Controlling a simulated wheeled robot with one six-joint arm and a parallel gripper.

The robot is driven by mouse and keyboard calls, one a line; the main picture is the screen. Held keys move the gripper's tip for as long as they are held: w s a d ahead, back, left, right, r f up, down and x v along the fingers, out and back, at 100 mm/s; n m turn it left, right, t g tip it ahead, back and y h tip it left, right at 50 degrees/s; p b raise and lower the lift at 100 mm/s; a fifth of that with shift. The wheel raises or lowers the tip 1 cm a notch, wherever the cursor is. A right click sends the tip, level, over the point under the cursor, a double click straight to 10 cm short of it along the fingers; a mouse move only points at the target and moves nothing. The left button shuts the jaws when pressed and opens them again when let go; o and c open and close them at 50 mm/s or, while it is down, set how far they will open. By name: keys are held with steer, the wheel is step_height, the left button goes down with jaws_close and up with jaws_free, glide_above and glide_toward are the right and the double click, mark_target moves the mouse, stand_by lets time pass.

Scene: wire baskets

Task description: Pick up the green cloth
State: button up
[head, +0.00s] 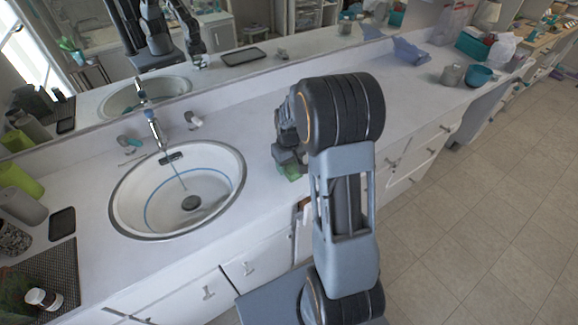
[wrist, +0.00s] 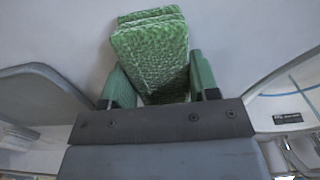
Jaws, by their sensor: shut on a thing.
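The green cloth (wrist: 152,50) is a folded, textured piece in the wrist view. It sits between the two fingers of my gripper (wrist: 163,82), which is shut on it. In the head view my gripper (head: 291,166) is over the counter, right of the sink, mostly hidden behind my arm. Only a small bit of the green cloth (head: 290,173) shows there, at counter level. I cannot tell whether the cloth touches the counter.
A round sink (head: 125,205) with a faucet (head: 154,128) lies left of my gripper. A grey tray (wrist: 42,92) shows at the left in the wrist view. Cups (head: 480,76) stand at the counter's far right. A mirror (head: 225,75) runs along the back.

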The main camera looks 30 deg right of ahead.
steer(key=shift+r, duration=0.2)
steer(key=shift+r, duration=0.3)
step_height(320, 180, up, 2)
steer(key=shift+r, duration=0.1)
steer(key=s+r, duration=0.2)
steer(key=r, duration=0.1)
steer(key=s+r, duration=0.2)
steer(key=shift+a, duration=0.3)
steer(key=s+r, duration=0.1)
steer(key=s, duration=0.2)
steer(key=s+a+r, duration=0.1)
steer(key=s+r, duration=0.1)
steer(key=s, duration=0.1)
steer(key=s+r, duration=0.1)
steer(key=s, duration=0.3)
steer(key=shift+a+r, duration=0.2)
steer(key=shift+r, duration=0.2)
